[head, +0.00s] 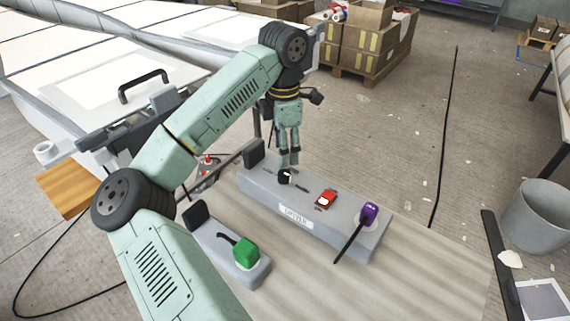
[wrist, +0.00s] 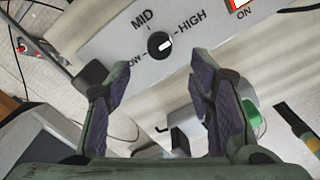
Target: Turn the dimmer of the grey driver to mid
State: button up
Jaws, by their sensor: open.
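The grey driver (head: 262,188) is a long box on the table, with its dimmer (head: 285,176) as a small black knob at its left part. In the wrist view, the dimmer (wrist: 160,45) shows a white pointer mark towards the HIGH side. The MID label is at its upper left and LOW is at its lower left.
A red switch (head: 326,198) and a purple plug (head: 369,211) with a black cable sit along the driver's right part. A smaller grey box with a green plug (head: 246,252) stands in front. The wooden table (head: 420,270) is bare at the right.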

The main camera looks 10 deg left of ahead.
aim_at(284, 172)
notch_tip(284, 172, down, 7)
jog(key=shift+f+p, duration=0.1)
jog(key=shift+p, duration=0.55)
jog(key=shift+w, duration=0.1)
jog(key=shift+c, duration=0.5)
grip_shut()
